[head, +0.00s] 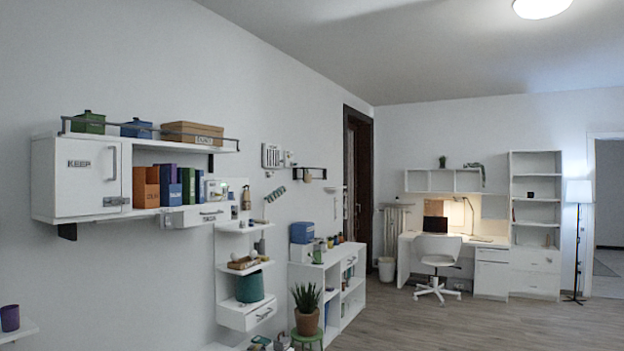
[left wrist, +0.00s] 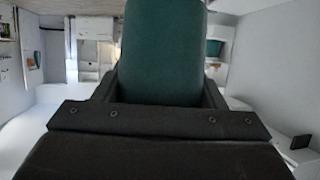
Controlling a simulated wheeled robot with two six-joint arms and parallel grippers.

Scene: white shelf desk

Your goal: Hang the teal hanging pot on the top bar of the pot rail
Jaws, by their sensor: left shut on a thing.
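The left wrist view shows my left gripper (left wrist: 160,92) shut on a teal, rounded thing (left wrist: 162,45), which fits the teal hanging pot. It fills the upper middle of that view, its lower end between the dark fingers; its hook and far end cannot be made out. Neither gripper shows in the head view. I cannot tell for sure which fixture is the pot rail; a small dark-framed wall rack (head: 311,169) with small things at it is on the left wall in the head view.
A white wall cabinet (head: 80,178) with a railed top shelf is at the left. A stepped white shelf (head: 232,317) below holds a teal basket (head: 250,288). A potted plant (head: 307,320) stands beside a low white bookcase (head: 347,308). The floor (head: 455,330) at right is clear.

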